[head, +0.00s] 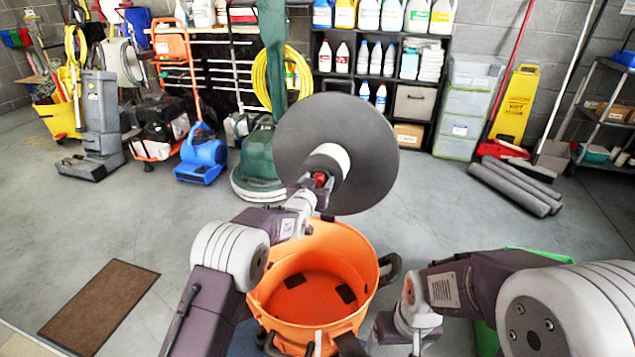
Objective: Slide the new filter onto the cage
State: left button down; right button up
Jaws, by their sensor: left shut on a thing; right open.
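A large dark grey disc (360,130) is held up in the air above the drum, its flat face tilted toward me. A short white cylinder (337,158) with a grey part and a red piece (320,179) juts from its middle. I cannot tell clearly which part is filter and which is cage. My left gripper (314,184) is shut on the near end of this hub and partly hides it. My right gripper (388,333) is low, right of the drum, and empty as far as I see; its fingertips are hard to make out.
An open orange drum (272,265) with black handles or feet stands below the disc. Something green (540,255) is mostly hidden behind my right arm. A brown mat (100,305) lies left, grey rolls (515,187) lie right. Cleaning machines and shelves line the back; floor between is clear.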

pick_arm(q)
jog(key=shift+r, duration=0.1)
jog(key=shift+c, duration=1.6)
grip_release()
jog(key=shift+s, duration=0.1)
jog(key=p+v, duration=0.2)
jog(key=v, duration=1.2)
